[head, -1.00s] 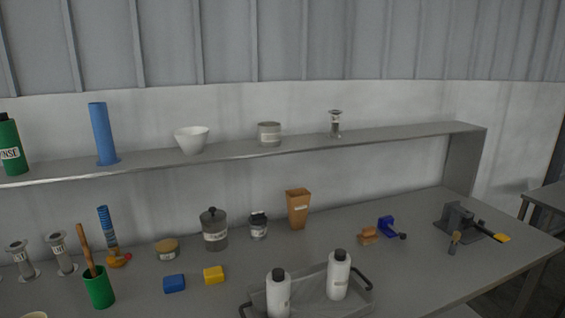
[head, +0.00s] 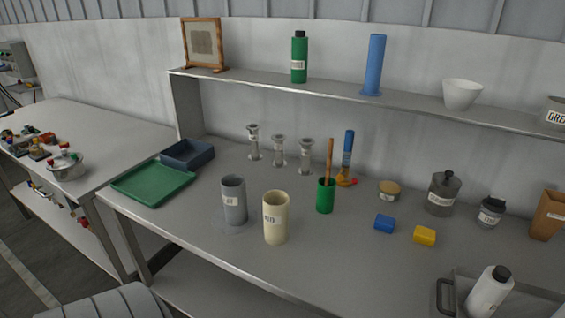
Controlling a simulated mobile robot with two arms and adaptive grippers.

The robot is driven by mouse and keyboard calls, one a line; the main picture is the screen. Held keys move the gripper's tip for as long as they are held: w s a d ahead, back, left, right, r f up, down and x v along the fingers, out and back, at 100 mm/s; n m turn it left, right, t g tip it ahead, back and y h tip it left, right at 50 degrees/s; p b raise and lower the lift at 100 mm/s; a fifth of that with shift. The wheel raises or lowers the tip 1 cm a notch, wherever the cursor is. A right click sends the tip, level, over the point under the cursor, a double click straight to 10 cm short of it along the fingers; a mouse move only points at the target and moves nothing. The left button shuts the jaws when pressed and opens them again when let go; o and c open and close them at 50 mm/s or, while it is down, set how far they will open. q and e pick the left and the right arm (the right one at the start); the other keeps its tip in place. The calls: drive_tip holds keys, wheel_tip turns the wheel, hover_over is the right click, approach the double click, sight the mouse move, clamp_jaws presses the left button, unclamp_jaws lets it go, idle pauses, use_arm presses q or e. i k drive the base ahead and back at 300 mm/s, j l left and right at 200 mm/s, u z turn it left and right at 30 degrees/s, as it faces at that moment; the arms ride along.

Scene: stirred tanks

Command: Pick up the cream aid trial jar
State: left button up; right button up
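A cream, open-topped jar (head: 275,218) with a printed label stands upright near the front of the grey bench, left of the middle in the head view. The label is too small to read for certain. A grey jar (head: 234,201) of similar shape stands close to its left, apart from it. Neither of my grippers shows in the head view.
A green cup (head: 325,196) holding a wooden-handled tool stands behind the cream jar to the right. A green tray (head: 154,184) lies to the left. Blue (head: 385,224) and yellow (head: 425,236) blocks lie right. A shelf (head: 300,88) runs above the bench's back.

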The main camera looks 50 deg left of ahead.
sight(277, 202)
drive_tip(key=u, duration=1.5)
